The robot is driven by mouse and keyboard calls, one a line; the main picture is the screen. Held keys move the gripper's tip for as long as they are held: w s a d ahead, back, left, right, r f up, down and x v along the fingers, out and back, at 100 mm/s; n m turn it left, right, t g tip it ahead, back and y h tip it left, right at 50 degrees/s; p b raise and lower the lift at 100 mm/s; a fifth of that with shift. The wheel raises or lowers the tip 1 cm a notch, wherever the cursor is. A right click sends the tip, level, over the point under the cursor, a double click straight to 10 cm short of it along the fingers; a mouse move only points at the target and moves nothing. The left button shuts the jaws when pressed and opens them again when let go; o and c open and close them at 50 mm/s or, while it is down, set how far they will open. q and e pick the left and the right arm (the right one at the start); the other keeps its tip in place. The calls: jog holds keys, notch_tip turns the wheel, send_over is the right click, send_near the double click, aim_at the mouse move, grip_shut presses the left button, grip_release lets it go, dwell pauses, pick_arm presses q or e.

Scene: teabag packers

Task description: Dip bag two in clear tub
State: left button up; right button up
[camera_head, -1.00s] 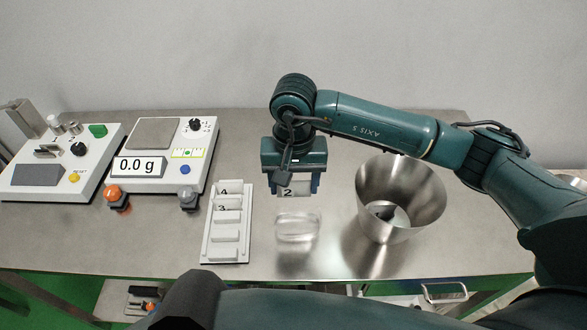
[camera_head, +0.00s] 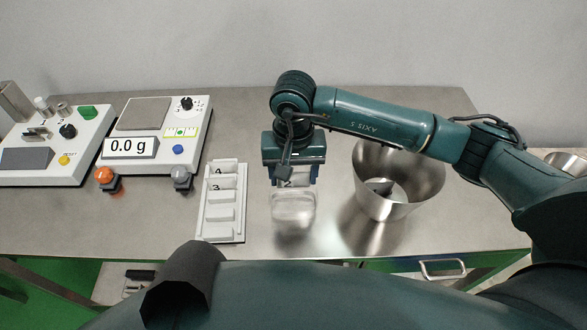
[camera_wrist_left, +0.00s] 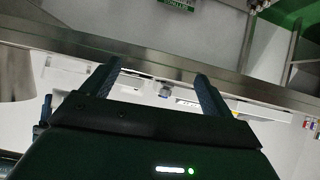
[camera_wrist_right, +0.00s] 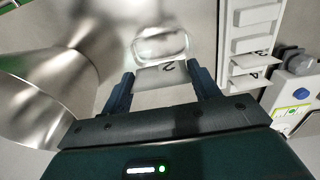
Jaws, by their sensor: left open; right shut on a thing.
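Bag two is a white packet marked 2. My right gripper (camera_head: 294,181) is shut on bag two (camera_wrist_right: 168,73) and holds it at the clear tub (camera_head: 294,212). In the head view the bag's lower part meets the tub's far rim; I cannot tell whether it is inside. The right wrist view shows the clear tub (camera_wrist_right: 160,44) just beyond the bag's edge. My left gripper (camera_wrist_left: 158,78) is open and empty in the left wrist view, away from the tub. Its fingers are not visible in the head view.
A white rack (camera_head: 222,224) with bags marked 3 and 4 stands left of the tub. A steel bucket (camera_head: 410,190) stands to its right. The scale (camera_head: 160,140) and a control box (camera_head: 60,150) are at the left. The counter's front edge is close.

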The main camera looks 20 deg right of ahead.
aim_at(294, 188)
jog(key=shift+f, duration=0.4)
jog(key=shift+f+b, duration=0.85)
jog(key=shift+b, duration=0.05)
jog(key=shift+f+b, duration=2)
jog(key=shift+b, duration=0.05)
pick_arm(q)
jog(key=shift+w+d+f+t+h, duration=0.25)
jog(key=shift+d+f, duration=0.1)
jog(key=shift+f, duration=0.2)
jog(key=shift+w+d+f+t+h, duration=0.2)
jog(key=shift+d+f+t+h, duration=0.1)
jog(key=shift+f, duration=0.25)
pick_arm(e)
jog(key=shift+f, duration=0.15)
pick_arm(q)
jog(key=shift+r+n, duration=0.15)
jog(key=shift+n, duration=0.15)
jog(key=shift+s+d+f, duration=0.1)
jog(key=shift+d+f, duration=0.05)
jog(key=shift+f, duration=0.15)
jog(key=shift+r, duration=0.15)
